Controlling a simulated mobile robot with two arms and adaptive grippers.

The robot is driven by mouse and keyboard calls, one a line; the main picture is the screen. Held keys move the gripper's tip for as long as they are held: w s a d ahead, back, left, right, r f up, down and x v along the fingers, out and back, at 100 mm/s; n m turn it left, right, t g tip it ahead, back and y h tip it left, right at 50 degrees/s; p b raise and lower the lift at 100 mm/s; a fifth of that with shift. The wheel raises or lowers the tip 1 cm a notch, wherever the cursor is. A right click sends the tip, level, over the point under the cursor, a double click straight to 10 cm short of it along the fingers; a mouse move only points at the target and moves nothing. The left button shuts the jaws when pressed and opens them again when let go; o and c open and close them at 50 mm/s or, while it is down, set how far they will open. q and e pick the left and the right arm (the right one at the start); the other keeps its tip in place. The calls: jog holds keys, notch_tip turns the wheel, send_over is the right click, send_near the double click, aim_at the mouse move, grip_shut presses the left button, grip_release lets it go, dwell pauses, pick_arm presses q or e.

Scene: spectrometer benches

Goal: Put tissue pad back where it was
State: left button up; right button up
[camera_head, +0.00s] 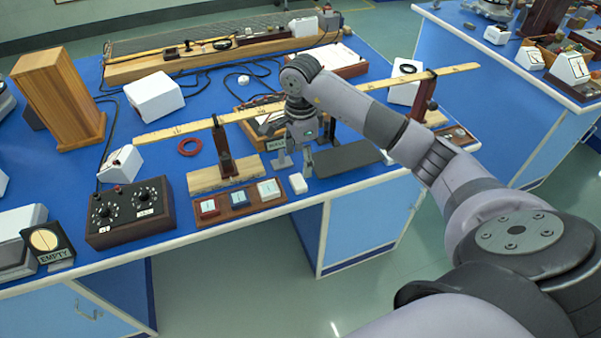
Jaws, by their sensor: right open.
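A small white block (298,184), which looks like the tissue pad, lies on the blue bench top near its front edge, just right of the wooden tray (239,204). My right gripper (294,162) points down just behind the white block, with its fingers apart and nothing visible between them. I cannot tell whether a fingertip touches the bench. My left gripper is not in view.
A dark grey mat (345,158) lies right of the gripper. A long wooden rule (180,130) on stands runs behind the gripper. A black control box (130,212) stands left of the wooden tray, which holds red, blue and white squares.

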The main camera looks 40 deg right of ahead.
jog(key=shift+r, duration=2.2)
